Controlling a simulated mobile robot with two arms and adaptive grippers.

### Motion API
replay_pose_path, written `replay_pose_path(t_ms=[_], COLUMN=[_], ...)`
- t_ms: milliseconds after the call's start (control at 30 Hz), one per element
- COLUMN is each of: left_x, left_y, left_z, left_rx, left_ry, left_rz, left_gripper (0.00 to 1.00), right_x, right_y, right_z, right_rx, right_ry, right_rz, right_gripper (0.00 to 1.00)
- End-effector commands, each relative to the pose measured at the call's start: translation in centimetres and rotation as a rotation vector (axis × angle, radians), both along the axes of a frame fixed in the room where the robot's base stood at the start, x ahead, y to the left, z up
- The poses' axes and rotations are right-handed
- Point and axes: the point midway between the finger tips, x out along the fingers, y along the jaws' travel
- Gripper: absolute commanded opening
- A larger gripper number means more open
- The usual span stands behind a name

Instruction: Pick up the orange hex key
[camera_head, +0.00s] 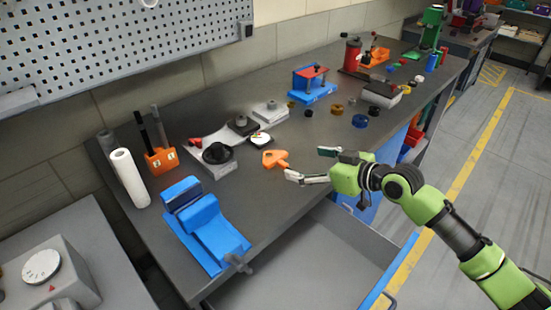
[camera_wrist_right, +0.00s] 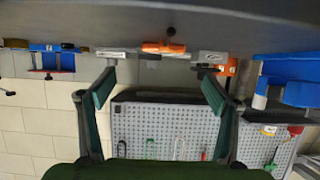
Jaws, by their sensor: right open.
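The orange hex key (camera_head: 275,158) lies on the dark workbench near its front edge, right of a black round part. My right gripper (camera_head: 304,163) is open and empty just to the right of it, fingers pointing at it. In the wrist view, which is upside down, the orange hex key (camera_wrist_right: 163,48) shows between and beyond the two open fingers (camera_wrist_right: 158,88). I see no contact between gripper and key. My left gripper is not in view.
A blue vise (camera_head: 205,225) stands at the bench's near left corner. Grey-based fixtures (camera_head: 222,165) sit behind the key. Small rings and caps (camera_head: 360,121) lie farther right. An open grey drawer (camera_head: 310,265) juts out below the bench front. A paper roll (camera_head: 129,178) stands at left.

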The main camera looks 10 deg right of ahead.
Motion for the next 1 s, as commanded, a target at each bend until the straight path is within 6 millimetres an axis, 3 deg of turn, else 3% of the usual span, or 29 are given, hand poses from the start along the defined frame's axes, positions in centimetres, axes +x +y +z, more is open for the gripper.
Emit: replay_pose_path(t_ms=[167, 567, 800, 1000], left_x=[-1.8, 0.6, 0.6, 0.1], left_y=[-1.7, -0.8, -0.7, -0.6], left_z=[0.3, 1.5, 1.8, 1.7], left_rx=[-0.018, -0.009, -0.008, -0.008], left_ry=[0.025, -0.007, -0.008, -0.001], left_rz=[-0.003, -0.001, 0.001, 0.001], left_gripper=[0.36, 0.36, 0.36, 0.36], right_x=[2.6, 5.1, 7.1, 7.3], right_y=[1.7, 4.1, 5.5, 5.6], right_z=[-1.2, -2.9, -4.1, -4.3], right_rx=[0.002, 0.003, 0.000, -0.003], right_ry=[0.000, 0.002, 0.000, -0.001], right_rz=[-0.001, 0.000, -0.001, -0.001], right_gripper=[0.82, 0.82, 0.82, 0.82])
